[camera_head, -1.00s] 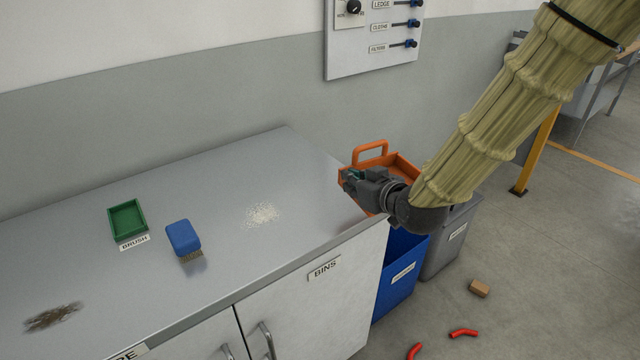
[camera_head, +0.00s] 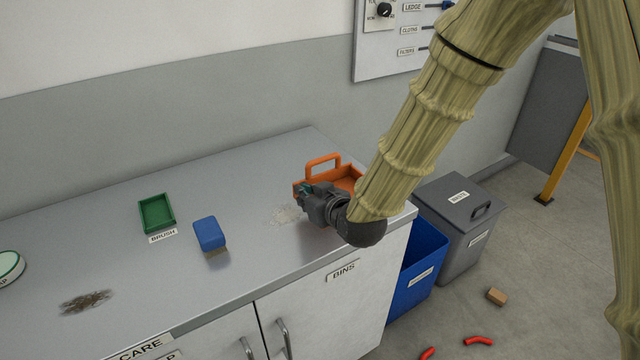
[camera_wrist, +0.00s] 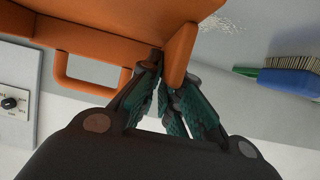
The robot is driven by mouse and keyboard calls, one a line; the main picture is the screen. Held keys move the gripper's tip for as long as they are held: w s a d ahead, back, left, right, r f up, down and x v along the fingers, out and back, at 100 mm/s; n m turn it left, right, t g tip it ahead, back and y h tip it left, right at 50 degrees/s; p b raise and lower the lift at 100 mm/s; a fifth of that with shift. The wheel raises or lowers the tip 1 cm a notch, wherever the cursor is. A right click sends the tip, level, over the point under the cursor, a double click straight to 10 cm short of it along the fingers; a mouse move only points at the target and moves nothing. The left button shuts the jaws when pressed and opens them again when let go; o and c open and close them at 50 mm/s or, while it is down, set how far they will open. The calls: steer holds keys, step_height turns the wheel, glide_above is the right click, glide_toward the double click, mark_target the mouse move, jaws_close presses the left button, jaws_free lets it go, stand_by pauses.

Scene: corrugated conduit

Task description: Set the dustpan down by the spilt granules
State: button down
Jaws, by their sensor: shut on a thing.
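The orange dustpan (camera_head: 345,179) is in my gripper, over the right end of the grey bench top. My gripper (camera_head: 305,196) is shut on the dustpan's side wall. In the wrist view the teal fingers (camera_wrist: 167,88) pinch the orange wall (camera_wrist: 180,55), and a looped handle (camera_wrist: 92,70) shows to the left. The spilt white granules (camera_head: 286,215) lie on the bench just left of my gripper; they also show in the wrist view (camera_wrist: 220,23). I cannot tell whether the dustpan touches the bench, because my gripper and arm hide its underside.
A blue brush (camera_head: 209,233) and a green tray (camera_head: 156,213) stand left of the granules. Blue (camera_head: 423,265) and grey (camera_head: 462,225) bins stand beyond the bench's right end. Red pieces (camera_head: 479,341) and a brown block (camera_head: 496,296) lie on the floor.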

mark_target(319, 175)
steer(key=w, duration=0.3)
steer(key=w+d+p, duration=0.1)
steer(key=w, duration=0.2)
steer(key=w+p, duration=0.1)
steer(key=w, duration=0.2)
steer(key=shift+w+d+f, duration=0.3)
steer(key=shift+f, duration=0.1)
steer(key=shift+f+p, duration=0.4)
steer(key=shift+f, duration=1.35)
steer(key=shift+f, duration=0.2)
steer(key=c, duration=1.6)
jaws_free()
steer(key=shift+r, duration=0.2)
steer(key=b+v, duration=0.2)
steer(key=v, duration=1)
